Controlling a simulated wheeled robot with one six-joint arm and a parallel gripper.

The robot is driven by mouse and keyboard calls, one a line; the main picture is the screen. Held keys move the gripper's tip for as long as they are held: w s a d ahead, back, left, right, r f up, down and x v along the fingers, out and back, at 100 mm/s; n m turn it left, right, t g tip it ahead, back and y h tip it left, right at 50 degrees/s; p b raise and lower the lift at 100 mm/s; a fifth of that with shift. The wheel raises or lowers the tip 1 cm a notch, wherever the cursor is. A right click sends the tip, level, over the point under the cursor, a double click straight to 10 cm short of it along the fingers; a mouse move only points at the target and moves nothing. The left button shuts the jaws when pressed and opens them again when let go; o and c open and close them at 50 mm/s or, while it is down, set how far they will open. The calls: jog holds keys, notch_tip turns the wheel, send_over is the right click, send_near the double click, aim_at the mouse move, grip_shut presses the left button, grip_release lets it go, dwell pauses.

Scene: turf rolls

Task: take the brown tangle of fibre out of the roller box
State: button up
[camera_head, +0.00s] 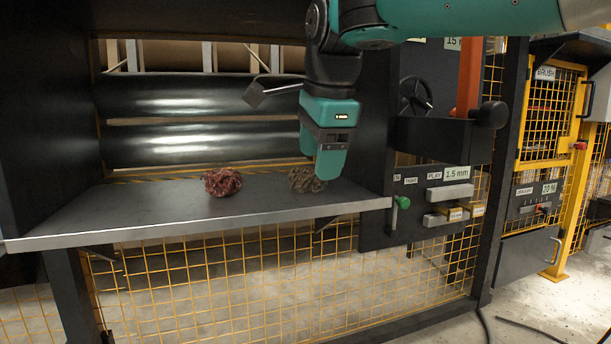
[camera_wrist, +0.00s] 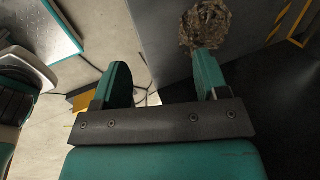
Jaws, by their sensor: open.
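The brown tangle of fibre (camera_head: 303,180) lies on the grey shelf below the rollers, toward its right end. In the head view my gripper (camera_head: 331,168) partly covers it, hanging fingers-down just to its right. In the wrist view the brown tangle (camera_wrist: 205,22) is at the top, beyond the tip of the right finger and not between the fingers. My gripper (camera_wrist: 162,62) is open and empty there. The roller box (camera_head: 45,125) has dark side walls and two black rollers (camera_head: 190,145). I cannot tell whether a finger touches the tangle.
A dark red tangle (camera_head: 222,182) lies on the shelf (camera_head: 130,212) to the left. The shelf has a bright metal front edge. A panel with a green knob (camera_head: 402,202) and a handwheel (camera_head: 415,95) stands close on the right. Yellow mesh (camera_head: 200,285) is below.

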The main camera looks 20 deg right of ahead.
aim_at(305, 167)
jog(key=w+p, duration=0.1)
jog(key=w, duration=0.4)
jog(key=shift+w+p, duration=0.35)
jog(key=shift+p, duration=0.05)
jog(key=b+x, duration=0.4)
jog(key=x, duration=0.1)
jog(key=shift+f, duration=0.15)
jog(key=shift+c, duration=0.2)
jog(key=c, duration=0.6)
